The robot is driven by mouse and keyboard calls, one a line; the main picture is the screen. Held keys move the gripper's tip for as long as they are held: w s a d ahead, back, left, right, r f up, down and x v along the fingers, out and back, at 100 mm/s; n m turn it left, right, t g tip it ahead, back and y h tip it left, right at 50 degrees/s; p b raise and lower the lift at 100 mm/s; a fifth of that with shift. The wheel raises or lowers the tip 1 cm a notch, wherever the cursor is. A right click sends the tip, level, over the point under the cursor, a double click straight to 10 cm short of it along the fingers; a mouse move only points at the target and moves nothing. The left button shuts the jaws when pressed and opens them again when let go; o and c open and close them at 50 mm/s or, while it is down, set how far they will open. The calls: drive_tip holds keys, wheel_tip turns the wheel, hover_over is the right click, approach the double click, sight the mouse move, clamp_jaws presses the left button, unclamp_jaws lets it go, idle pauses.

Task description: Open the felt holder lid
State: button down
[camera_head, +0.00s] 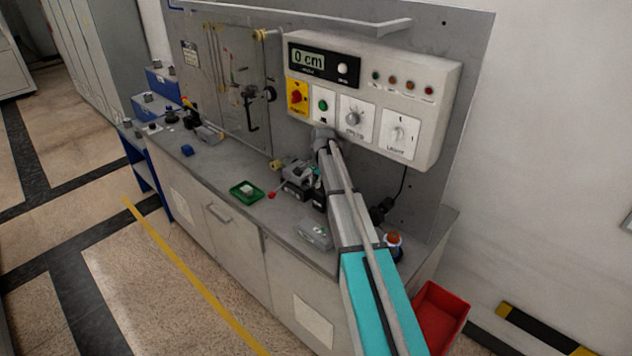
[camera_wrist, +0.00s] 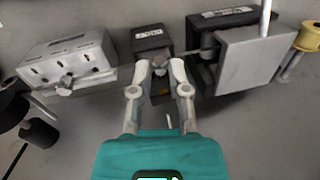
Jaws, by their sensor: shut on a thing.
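In the wrist view, a small dark box with a white label, apparently the felt holder (camera_wrist: 148,40), stands at top centre. My gripper (camera_wrist: 160,66) reaches its near side, and its two grey fingertips are closed on a small part there, apparently the lid knob. The fingers partly cover the box's near face, and I cannot tell whether the lid is raised. In the head view, my arm hides much of this spot, and only a teal bit of my gripper (camera_head: 316,172) shows beside the metal fixtures.
In the wrist view, a grey metal block (camera_wrist: 68,62) stands left of the box and a larger metal fixture (camera_wrist: 240,60) right of it. In the head view, a green tray (camera_head: 246,191) lies left on the bench, a control panel (camera_head: 370,95) hangs behind, and a red bin (camera_head: 440,310) is lower right.

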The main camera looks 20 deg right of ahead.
drive_tip(key=c, duration=0.6)
unclamp_jaws()
drive_tip(key=shift+w+f, duration=0.1)
drive_tip(key=shift+w, duration=0.15)
drive_tip(key=shift+s, duration=0.1)
